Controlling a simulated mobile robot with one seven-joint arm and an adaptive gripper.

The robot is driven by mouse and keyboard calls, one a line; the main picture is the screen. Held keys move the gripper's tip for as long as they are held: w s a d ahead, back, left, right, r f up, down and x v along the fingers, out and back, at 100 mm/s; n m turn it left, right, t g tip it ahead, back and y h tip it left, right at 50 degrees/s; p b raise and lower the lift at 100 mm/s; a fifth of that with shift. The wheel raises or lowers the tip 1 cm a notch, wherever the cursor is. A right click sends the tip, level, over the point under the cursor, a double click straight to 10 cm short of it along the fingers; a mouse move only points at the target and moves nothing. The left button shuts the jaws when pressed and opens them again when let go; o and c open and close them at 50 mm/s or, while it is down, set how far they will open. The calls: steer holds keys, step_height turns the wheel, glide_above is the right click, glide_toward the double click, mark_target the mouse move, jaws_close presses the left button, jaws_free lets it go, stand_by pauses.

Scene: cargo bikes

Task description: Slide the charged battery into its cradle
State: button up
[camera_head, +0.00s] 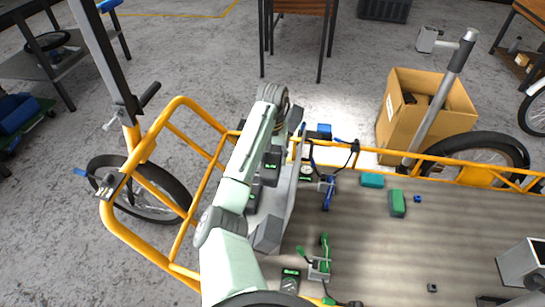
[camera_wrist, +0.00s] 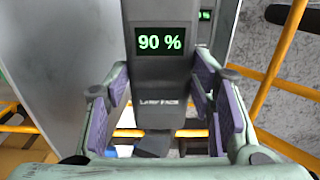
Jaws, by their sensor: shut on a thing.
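A dark grey battery (camera_wrist: 165,80) with a green "90 %" display fills the middle of the wrist view. My gripper (camera_wrist: 163,112) is shut on it, with purple-padded fingers at its left and right sides. In the head view my arm reaches over the bike's cargo bed to an upright grey panel (camera_head: 285,205), and it hides much of the gripper and grip. Dark units with small green displays, one of them here (camera_head: 272,160), show beside the panel. I cannot tell which part is the cradle, or whether the held battery touches it.
Yellow-orange bike rails (camera_head: 206,190) surround the left end of the ribbed cargo bed (camera_head: 370,245). Green and blue clamps (camera_head: 320,265) and a green block (camera_head: 397,203) lie on the bed. A cardboard box (camera_head: 398,120) stands behind. The bed's middle right is mostly clear.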

mark_target(273, 158)
steer(key=shift+r+p, duration=1.45)
steer(key=shift+r, duration=0.2)
steer(key=shift+w, duration=0.15)
